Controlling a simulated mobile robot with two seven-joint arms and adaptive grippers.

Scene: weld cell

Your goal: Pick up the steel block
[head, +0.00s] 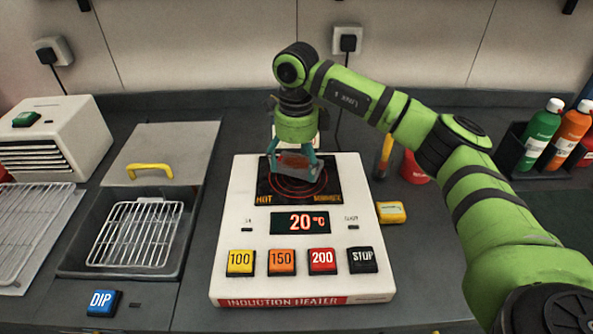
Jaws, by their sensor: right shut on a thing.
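My right gripper (293,164) points down over the dark heating plate of the induction heater (225,240). Its teal fingers are shut on a small block, which I take to be the steel block (295,160). The block shows only partly between the fingers, with a reddish tint. I cannot tell whether it touches the plate or is just above it. The heater display (300,222) reads 20 °C. My left gripper is not in view.
Heater buttons marked 100, 150, 200 and STOP (362,260) line its front. To the left are a basin with a wire rack (137,235), a yellow-handled lid (185,145) and a DIP button (104,303).

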